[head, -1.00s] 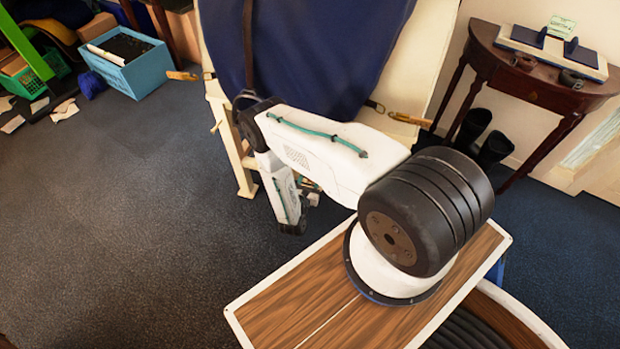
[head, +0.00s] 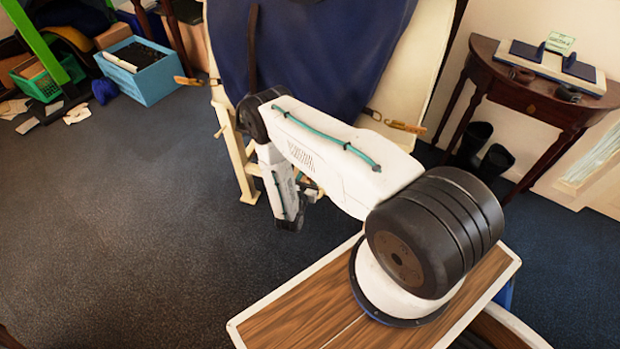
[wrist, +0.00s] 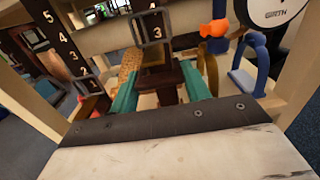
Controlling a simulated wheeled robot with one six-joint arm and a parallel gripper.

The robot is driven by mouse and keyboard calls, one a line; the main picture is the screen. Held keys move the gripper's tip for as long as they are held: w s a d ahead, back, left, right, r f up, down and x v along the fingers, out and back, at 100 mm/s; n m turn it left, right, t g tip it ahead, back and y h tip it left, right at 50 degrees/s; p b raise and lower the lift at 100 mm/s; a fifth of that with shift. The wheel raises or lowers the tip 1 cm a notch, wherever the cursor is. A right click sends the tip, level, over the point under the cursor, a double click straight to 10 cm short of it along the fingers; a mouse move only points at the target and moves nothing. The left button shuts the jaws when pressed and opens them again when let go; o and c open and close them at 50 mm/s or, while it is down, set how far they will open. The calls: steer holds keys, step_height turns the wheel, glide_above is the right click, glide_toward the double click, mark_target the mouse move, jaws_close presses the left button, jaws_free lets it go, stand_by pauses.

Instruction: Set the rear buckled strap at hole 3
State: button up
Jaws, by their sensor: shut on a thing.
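In the wrist view, the teal fingers of my gripper (wrist: 158,90) are shut on the dark end of the middle strap (wrist: 161,71). This strap runs up through a metal buckle (wrist: 150,28), with a numeral 3 near the buckle and a 4 above it. A second numbered strap (wrist: 60,40) with its own buckle is at the left. I cannot tell where the buckle pin sits. In the head view, a dark blue covering (head: 320,55) hangs on a cream frame; my arm hides the strap and fingers.
A blue hook (wrist: 262,62), an orange fitting (wrist: 214,29) and a white GIRTH dial (wrist: 272,10) are right of the strap. A cream rail (wrist: 115,35) runs behind. A wooden side table (head: 535,95) stands right; a blue box (head: 140,75) is far left.

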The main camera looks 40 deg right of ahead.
steer(key=o, duration=1.4)
steer(key=shift+v, duration=3.95)
